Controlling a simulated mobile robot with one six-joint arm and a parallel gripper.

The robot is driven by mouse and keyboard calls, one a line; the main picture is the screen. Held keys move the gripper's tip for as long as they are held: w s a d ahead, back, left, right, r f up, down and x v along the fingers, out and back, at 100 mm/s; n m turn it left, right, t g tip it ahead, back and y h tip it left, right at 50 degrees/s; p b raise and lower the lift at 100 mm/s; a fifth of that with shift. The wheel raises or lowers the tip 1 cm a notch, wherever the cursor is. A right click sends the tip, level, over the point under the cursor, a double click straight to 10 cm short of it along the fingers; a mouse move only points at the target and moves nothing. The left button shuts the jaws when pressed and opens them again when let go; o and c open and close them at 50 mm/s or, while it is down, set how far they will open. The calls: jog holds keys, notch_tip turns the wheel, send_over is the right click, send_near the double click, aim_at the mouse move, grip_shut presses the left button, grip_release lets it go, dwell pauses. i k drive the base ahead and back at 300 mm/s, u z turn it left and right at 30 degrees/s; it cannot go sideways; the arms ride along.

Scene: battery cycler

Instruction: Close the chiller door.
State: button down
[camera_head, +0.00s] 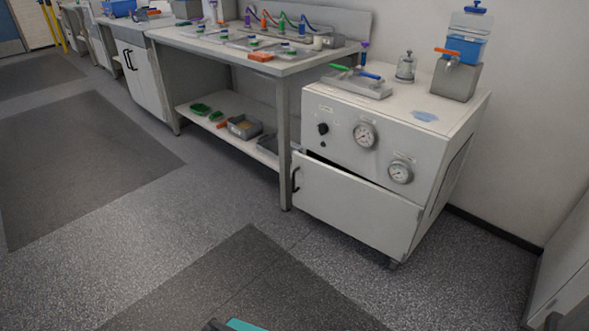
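The chiller (330,112) is a white cabinet on the right with two round gauges and a black knob on its front. Its door (355,208) is the lower front panel, with a dark handle (295,179) at its left edge. The door stands slightly ajar: a dark wedge-shaped gap shows along its top, and its left side sits out from the body. The right side meets the cabinet. My gripper's fingers are not in view, and nothing touches the door.
A workbench (282,67) with a lower shelf (223,127) stands directly left of the chiller. The floor (240,200) in front is clear, with dark mats.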

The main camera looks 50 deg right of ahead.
aim_at(384, 220)
jog(key=z, duration=0.1)
jog(key=i, duration=0.95)
jog(key=u, duration=0.05)
